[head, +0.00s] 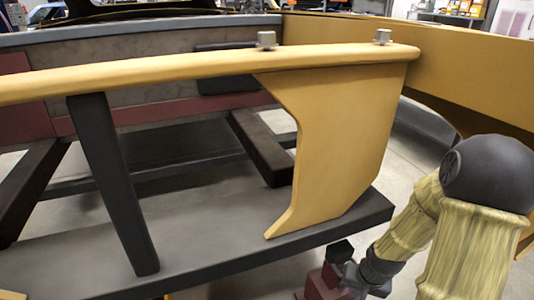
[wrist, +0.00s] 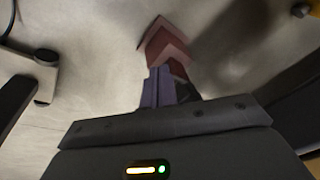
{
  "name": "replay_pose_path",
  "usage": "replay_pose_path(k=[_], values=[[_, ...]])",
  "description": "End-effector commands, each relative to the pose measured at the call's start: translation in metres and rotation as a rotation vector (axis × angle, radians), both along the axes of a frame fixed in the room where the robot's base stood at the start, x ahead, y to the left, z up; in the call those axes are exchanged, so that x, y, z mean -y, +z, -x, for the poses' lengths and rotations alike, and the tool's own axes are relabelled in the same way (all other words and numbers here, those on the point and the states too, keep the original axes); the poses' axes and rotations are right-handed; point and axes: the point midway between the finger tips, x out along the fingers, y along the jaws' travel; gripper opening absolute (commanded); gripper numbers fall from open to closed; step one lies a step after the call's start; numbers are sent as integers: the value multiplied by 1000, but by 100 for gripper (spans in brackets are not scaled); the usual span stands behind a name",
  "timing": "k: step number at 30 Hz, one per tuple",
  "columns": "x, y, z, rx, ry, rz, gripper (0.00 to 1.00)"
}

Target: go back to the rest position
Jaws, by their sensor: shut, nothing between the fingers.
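My gripper (head: 322,284) shows at the bottom of the head view, low and in front of the grey sill of the yellow shell, partly cut off by the frame's lower edge. In the wrist view my gripper (wrist: 165,45) points away over a pale floor, its reddish tips together and nothing seen between them. My arm comes down from the right side of the head view, bent at a dark round joint.
The yellow shell (head: 350,135) fills most of the head view, with a long rail, a dark post (head: 112,185) and a grey sill (head: 215,262) close to my gripper. Grey floor (head: 405,160) shows at the right. A small dark-and-grey part (wrist: 40,75) shows left in the wrist view.

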Motion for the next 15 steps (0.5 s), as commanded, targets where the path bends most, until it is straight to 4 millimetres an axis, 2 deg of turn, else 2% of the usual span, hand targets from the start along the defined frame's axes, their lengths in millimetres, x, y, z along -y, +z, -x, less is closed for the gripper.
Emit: replay_pose_path(k=[1,6,9,15], values=[[-9,21,3,3,42,30,0],[-34,71,18,1,151,95,0],[-47,92,28,6,198,113,0],[-67,123,45,17,270,125,0]])
